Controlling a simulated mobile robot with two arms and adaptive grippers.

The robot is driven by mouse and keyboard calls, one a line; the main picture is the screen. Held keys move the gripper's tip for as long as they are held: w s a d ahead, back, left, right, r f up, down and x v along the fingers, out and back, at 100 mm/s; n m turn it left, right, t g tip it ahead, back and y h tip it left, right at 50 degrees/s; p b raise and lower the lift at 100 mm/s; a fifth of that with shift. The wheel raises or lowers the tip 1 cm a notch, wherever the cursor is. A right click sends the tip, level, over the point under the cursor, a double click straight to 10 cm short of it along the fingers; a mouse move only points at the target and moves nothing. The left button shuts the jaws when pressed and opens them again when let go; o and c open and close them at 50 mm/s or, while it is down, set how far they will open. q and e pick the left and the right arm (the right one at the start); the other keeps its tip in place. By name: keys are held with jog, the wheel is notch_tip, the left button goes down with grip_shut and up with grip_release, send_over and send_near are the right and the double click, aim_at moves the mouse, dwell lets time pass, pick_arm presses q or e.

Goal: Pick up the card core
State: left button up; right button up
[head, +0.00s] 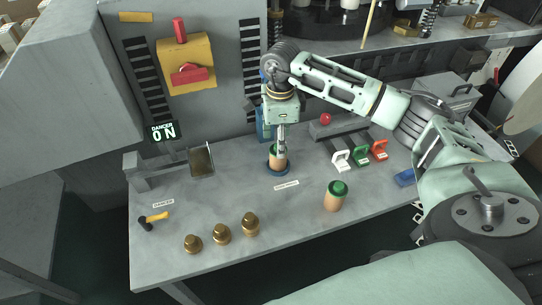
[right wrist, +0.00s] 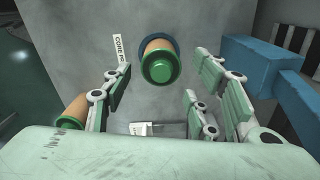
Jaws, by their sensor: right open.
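A tan card core with a green top (head: 277,157) stands upright on a blue round base (head: 279,171) in the middle of the bench. My right gripper (head: 281,146) points down just above it, partly covering its top. In the right wrist view the core (right wrist: 159,61) lies between the spread fingers of the open gripper (right wrist: 162,78); no contact shows. A second tan core with a green top (head: 335,196) stands to the right on the bench, and it shows at the left edge of the wrist view (right wrist: 73,113), partly hidden by a finger. My left gripper is out of view.
Several brass pieces (head: 222,234) and a hammer (head: 153,219) are at the front left. White, green and red clamps (head: 360,155) stand at the right, near a red ball knob (head: 325,119). A blue block (right wrist: 262,62) is close to the gripper's right side.

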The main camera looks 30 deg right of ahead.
jog(key=f, duration=0.3)
jog(key=shift+s+p, duration=0.3)
jog(key=shift+p, duration=0.05)
notch_tip(320, 180, down, 4)
jog(key=shift+a+r+p, duration=0.15)
jog(key=shift+r+p, duration=0.05)
jog(key=shift+p, duration=0.1)
jog(key=shift+f, duration=0.2)
jog(key=c, duration=0.6)
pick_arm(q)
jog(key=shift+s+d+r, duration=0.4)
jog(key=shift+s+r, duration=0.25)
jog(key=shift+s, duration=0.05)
pick_arm(e)
jog(key=shift+w, duration=0.1)
jog(key=c, duration=0.5)
jog(key=shift+c, duration=0.2)
